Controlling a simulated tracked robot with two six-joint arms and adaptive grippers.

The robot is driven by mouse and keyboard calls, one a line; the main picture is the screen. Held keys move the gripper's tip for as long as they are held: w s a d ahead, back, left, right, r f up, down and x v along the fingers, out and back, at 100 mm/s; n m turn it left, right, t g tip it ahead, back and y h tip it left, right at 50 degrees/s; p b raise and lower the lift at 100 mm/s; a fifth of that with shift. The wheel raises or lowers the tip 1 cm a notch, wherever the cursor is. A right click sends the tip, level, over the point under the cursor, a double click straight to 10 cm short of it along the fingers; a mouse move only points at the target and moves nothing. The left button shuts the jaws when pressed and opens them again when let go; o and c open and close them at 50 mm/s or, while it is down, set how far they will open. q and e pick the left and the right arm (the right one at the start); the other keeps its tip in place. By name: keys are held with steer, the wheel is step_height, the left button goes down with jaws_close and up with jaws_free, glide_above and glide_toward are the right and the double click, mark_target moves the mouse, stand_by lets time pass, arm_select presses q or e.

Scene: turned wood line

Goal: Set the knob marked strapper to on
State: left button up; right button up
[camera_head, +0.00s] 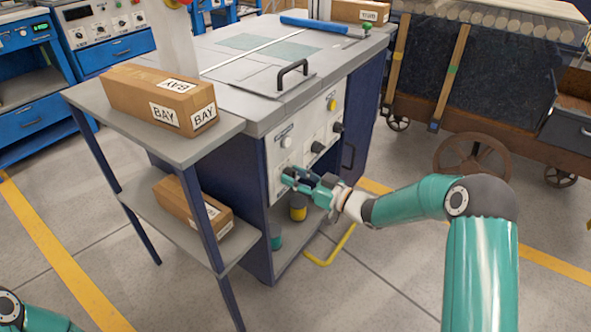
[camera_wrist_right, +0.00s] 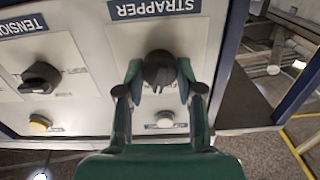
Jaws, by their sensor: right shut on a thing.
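The strapper knob (camera_wrist_right: 159,70) is black and round, on the pale panel (camera_wrist_right: 92,60) of the bench. The label STRAPPER (camera_wrist_right: 157,8) reads upside down in the right wrist view. My right gripper (camera_wrist_right: 160,82) has its two fingers on either side of this knob and is shut on it. In the head view the right gripper (camera_head: 290,178) reaches the left end of the panel (camera_head: 301,138) and hides the knob there. I cannot read any on or off mark. My left gripper is out of view; only a bit of that arm shows at bottom left.
A black tension knob (camera_wrist_right: 40,78) sits beside the strapper knob, with a yellow button (camera_wrist_right: 40,123) and a white button (camera_wrist_right: 165,120) nearby. A grey side shelf (camera_head: 170,140) holds a BAY box (camera_head: 140,92). A wooden cart (camera_head: 480,100) stands at right. Open floor lies in front.

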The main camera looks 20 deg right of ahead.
steer(key=shift+m+p, duration=0.9)
steer(key=shift+m, duration=0.6)
steer(key=o, duration=1.1)
steer(key=shift+o, duration=0.2)
steer(key=shift+d, duration=0.15)
steer(key=v, duration=1.1)
steer(key=shift+s+d, duration=0.25)
steer(key=shift+s, duration=0.1)
steer(key=shift+f, duration=0.1)
